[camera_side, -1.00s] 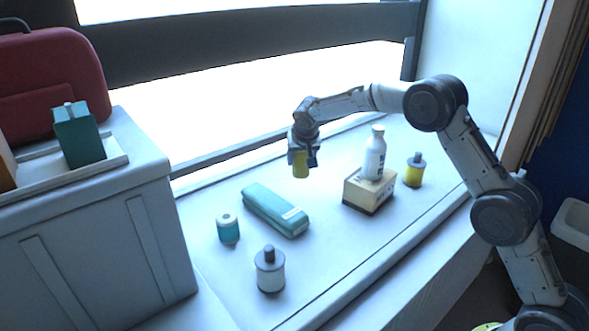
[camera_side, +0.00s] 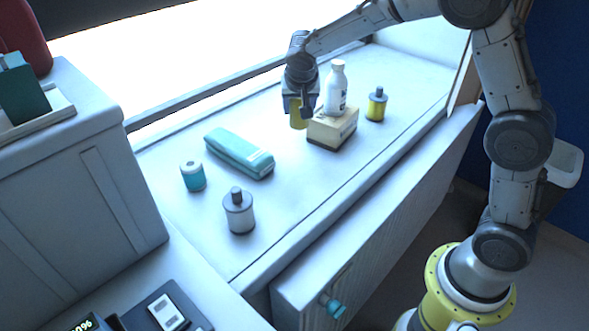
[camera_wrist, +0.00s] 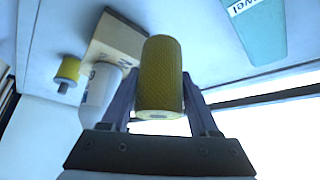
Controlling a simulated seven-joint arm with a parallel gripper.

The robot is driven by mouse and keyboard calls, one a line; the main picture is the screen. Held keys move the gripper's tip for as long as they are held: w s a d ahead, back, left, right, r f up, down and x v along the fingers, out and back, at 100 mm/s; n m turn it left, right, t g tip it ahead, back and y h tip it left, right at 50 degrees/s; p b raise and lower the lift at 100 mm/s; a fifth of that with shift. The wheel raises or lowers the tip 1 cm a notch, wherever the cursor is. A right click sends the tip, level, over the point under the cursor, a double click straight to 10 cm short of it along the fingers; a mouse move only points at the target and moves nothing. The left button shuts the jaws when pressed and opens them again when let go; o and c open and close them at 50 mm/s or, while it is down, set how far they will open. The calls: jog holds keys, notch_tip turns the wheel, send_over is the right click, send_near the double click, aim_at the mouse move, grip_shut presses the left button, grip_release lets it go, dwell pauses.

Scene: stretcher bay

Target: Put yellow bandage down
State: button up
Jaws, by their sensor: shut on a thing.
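The yellow bandage (camera_side: 298,115) is a short textured roll. In the wrist view the bandage (camera_wrist: 161,75) sits between both fingers, pointing away from the palm. My gripper (camera_side: 299,102) is shut on it, pointing down over the white bench top, just left of the wooden box in the side view. Whether the bandage touches the bench is hard to tell. The fingers also show in the wrist view (camera_wrist: 160,104).
The wooden box (camera_side: 331,134) carries a white bottle (camera_side: 336,90), close right of my gripper. A yellow dark-capped bottle (camera_side: 376,105) stands farther right. A teal towel pack (camera_side: 238,153), teal roll (camera_side: 193,177) and grey-capped jar (camera_side: 238,212) lie left and front, with bare bench between.

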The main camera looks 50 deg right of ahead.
jog(key=s+a+r, duration=0.1)
jog(key=s+a, duration=0.2)
jog(key=s, duration=0.7)
jog(key=s+a+r, duration=0.1)
jog(key=s+a, duration=0.2)
jog(key=s, duration=0.7)
jog(key=w+f, duration=0.3)
jog(key=w, duration=0.1)
jog(key=w+a+f, duration=0.1)
jog(key=w+f, duration=0.2)
jog(key=w, duration=0.2)
jog(key=w+f, duration=0.3)
jog(key=w, duration=0.1)
jog(key=shift+w+a, duration=0.15)
jog(key=shift+a, duration=0.1)
jog(key=shift+w+f, duration=0.2)
jog(key=shift+f, duration=1.65)
jog(key=o, duration=1.4)
jog(key=shift+f, duration=0.1)
